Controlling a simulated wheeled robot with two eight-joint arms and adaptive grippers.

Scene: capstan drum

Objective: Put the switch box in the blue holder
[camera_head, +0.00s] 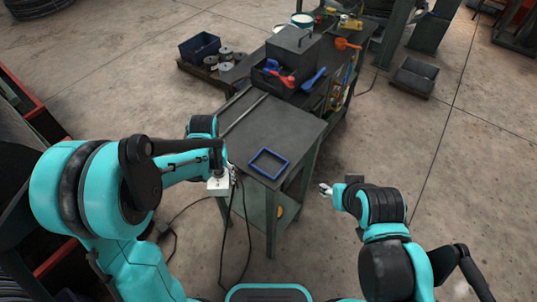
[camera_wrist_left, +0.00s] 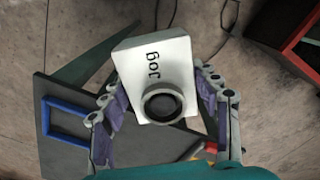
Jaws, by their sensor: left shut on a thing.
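The switch box is a white box in the head view (camera_head: 218,187), held off the left front side of the bench. In the left wrist view the switch box (camera_wrist_left: 172,62) shows the word "Jog" and a dark round knob. My left gripper (camera_wrist_left: 165,98) is shut on it, one finger on each side. The blue holder (camera_head: 268,163) is a flat rectangular frame lying on the bench top, right of the box; it also shows in the left wrist view (camera_wrist_left: 48,118). My right gripper (camera_head: 325,189) is right of the bench, apart from it; its jaw state is unclear.
The bench top (camera_head: 290,125) is clear around the holder, except for a long bar. A grey toolbox (camera_head: 292,50) and colored tools stand at its back. Dark cables (camera_head: 228,235) hang near the box. A blue bin (camera_head: 200,46) stands at the back left.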

